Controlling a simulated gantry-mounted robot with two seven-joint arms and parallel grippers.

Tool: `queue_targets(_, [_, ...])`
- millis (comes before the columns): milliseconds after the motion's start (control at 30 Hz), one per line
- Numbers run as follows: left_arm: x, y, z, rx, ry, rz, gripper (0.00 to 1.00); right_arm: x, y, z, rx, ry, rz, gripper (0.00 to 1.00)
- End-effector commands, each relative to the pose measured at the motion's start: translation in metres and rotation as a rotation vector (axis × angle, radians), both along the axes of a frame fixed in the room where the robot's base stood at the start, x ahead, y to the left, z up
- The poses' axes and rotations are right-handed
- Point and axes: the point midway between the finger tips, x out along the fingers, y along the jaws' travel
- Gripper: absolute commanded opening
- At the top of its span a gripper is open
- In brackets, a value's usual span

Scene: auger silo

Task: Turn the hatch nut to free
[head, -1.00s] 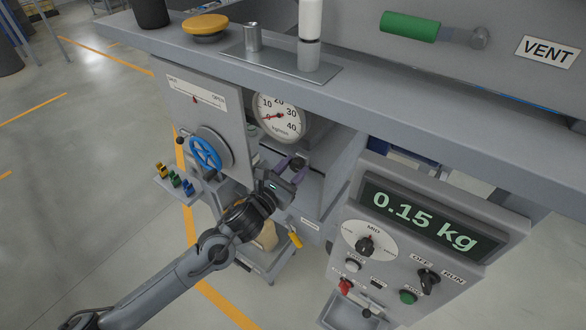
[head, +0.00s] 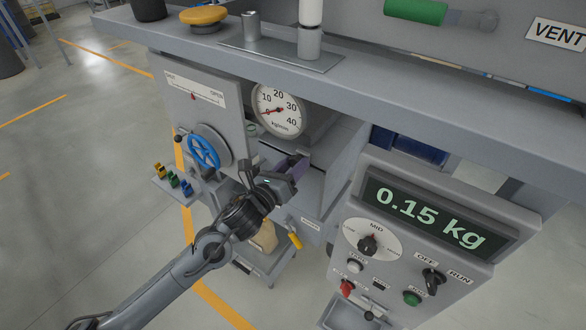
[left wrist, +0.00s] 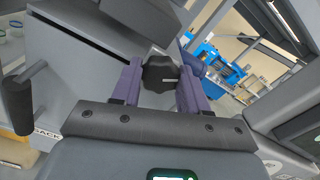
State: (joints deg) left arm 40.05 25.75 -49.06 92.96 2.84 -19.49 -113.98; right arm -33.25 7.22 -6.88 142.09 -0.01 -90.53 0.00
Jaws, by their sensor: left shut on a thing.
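The hatch nut, a dark lobed knob (left wrist: 160,72), sits between the two purple fingers of my left gripper (left wrist: 160,88) in the left wrist view. The fingers lie on either side of it, and the gripper is shut on it. In the head view my left gripper (head: 295,165) is at the grey housing, below and right of the round dial. There its fingers and wrist largely hide the nut. How far the nut is turned cannot be told. My right gripper is not in view.
A blue handwheel (head: 204,152) is on the panel left of my gripper. The dial gauge (head: 279,109) is above it. A control box (head: 425,215) reading 0.15 kg stands at the right. The grey bench top (head: 350,90) overhangs above. A black handle (left wrist: 22,100) is left in the wrist view.

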Motion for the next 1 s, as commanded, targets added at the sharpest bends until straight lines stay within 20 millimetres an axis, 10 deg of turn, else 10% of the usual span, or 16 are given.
queue_targets(1000, [0.0001, 0.0001, 0.0004, -0.837, 0.483, -0.001, 0.13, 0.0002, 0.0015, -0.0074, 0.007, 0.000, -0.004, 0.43])
